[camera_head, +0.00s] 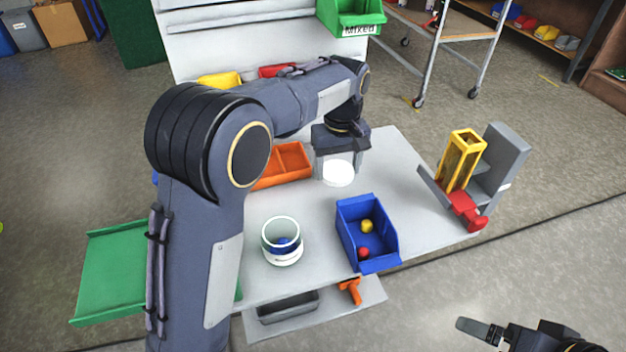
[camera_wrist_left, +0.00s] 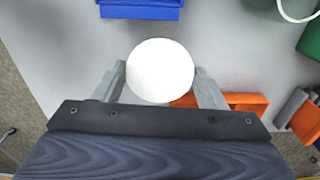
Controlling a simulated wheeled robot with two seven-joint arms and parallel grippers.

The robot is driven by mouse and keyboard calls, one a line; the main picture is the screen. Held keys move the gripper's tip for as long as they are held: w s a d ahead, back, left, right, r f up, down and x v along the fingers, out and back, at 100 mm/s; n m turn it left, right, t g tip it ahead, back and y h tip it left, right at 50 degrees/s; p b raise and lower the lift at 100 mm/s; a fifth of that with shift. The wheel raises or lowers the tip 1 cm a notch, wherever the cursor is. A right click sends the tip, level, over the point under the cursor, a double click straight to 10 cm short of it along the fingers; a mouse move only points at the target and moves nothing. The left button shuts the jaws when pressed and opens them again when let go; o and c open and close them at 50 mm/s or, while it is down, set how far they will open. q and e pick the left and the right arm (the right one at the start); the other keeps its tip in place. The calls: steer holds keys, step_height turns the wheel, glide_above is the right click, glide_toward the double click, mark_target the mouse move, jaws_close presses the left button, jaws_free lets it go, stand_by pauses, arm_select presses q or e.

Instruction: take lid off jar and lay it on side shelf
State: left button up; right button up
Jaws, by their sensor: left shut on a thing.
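The white round lid (camera_head: 338,174) is held between the fingers of my left gripper (camera_head: 336,168), above the back part of the table. In the left wrist view the lid (camera_wrist_left: 160,71) sits between the two fingers. The jar (camera_head: 282,252) stands upright and open near the table's front left, with something blue inside. Its rim (camera_wrist_left: 288,14) shows at the top right of the left wrist view. A green shelf (camera_head: 112,275) juts out at the table's left side, partly hidden by my left arm. My right gripper (camera_head: 482,331) is at the bottom right, partly cut off.
A blue bin (camera_head: 386,258) with small red and yellow items stands right of the jar. An orange tray (camera_head: 290,165) lies behind the jar. A yellow frame (camera_head: 461,160) and grey fixture stand at the right. A lower front ledge (camera_head: 373,293) holds a grey tray.

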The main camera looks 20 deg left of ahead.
mark_target(338, 170)
arm_select(q)
step_height(338, 170, down, 4)
steer(key=shift+w+f, duration=0.1)
steer(key=shift+f+b, duration=0.5)
steer(key=shift+f, duration=2.3)
steer(key=shift+f, duration=0.15)
steer(key=o, duration=1.1)
